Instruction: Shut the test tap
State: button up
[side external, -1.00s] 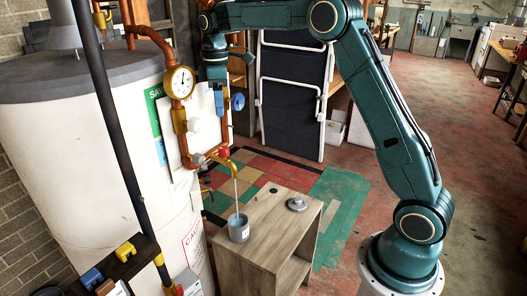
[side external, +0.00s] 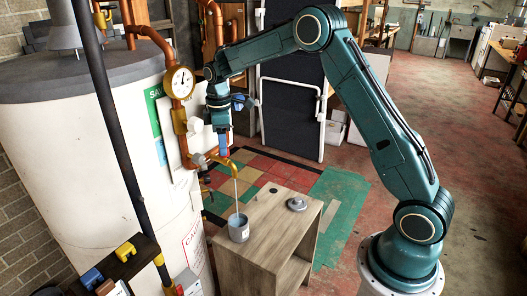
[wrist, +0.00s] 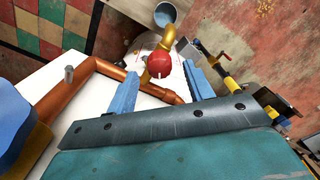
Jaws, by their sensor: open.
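The test tap has a brass spout (side external: 225,162) low on the copper pipework; a thin stream runs from it into a grey cup (side external: 239,228). Its round red knob (wrist: 159,64) shows in the wrist view, between and just beyond my blue fingertips. My gripper (side external: 222,146) points down over the tap, and its fingers hide the knob in the side external view. In the wrist view my gripper (wrist: 160,72) is open, one finger on each side of the knob, with no clear contact. The cup (wrist: 167,14) also shows beyond the spout.
A pressure gauge (side external: 180,82) and copper pipes stand left of my wrist, before a white tank (side external: 80,150). A blue handle (side external: 240,101) is close beside my wrist. A wooden cabinet (side external: 262,225) carries the cup and a grey lid (side external: 297,204). Floor to the right is open.

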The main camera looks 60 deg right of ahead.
jog(key=shift+f, duration=0.8)
jog(key=c, duration=1)
jog(key=shift+m, duration=3)
